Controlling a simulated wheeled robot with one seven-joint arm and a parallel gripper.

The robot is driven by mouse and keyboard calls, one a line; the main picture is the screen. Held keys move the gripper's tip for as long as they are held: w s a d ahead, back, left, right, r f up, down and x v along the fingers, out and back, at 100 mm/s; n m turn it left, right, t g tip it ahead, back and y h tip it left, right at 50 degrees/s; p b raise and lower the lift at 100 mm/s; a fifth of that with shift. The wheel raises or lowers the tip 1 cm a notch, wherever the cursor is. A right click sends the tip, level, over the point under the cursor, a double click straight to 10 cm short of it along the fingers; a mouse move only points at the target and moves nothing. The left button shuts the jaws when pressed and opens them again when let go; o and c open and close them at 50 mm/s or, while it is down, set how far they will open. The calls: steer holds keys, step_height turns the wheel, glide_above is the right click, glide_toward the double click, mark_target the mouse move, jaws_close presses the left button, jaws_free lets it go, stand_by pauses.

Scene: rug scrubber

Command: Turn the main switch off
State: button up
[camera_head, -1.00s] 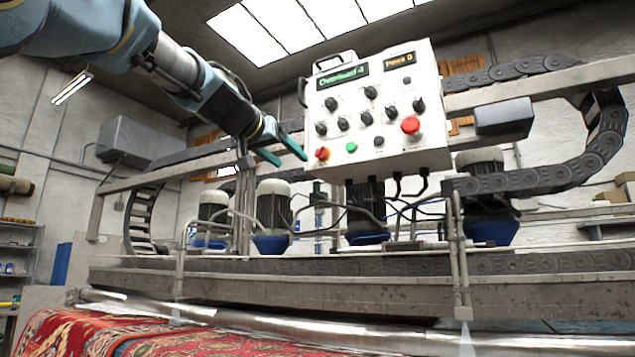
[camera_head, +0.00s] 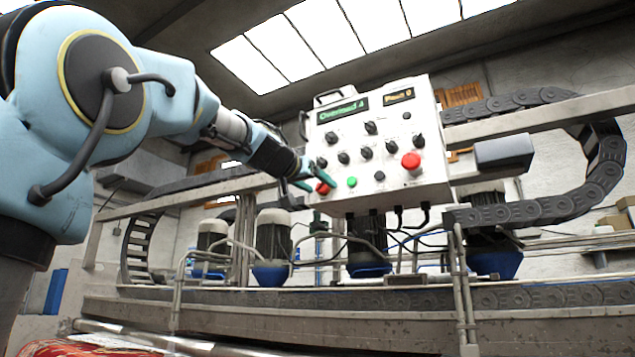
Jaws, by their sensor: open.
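The white control box (camera_head: 398,183) carries several black knobs, a green button (camera_head: 352,182), a large red mushroom button (camera_head: 411,160) and a red switch (camera_head: 322,188) at its lower left corner. In the earlier picture this red switch shows a yellow part; I see no label naming it the main switch. My gripper (camera_head: 312,186) is at the lower left corner of the box with its green fingers apart. The fingertips appear around or just in front of the red switch. I cannot tell whether they touch it.
Two small displays (camera_head: 343,110) sit at the top of the box. Cables hang below it above several motors (camera_head: 273,240). A metal rail (camera_head: 545,110) and a black cable chain (camera_head: 600,160) run at the right. A rug (camera_head: 75,347) lies at the lower left.

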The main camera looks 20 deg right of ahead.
jaws_close()
stand_by(0.7)
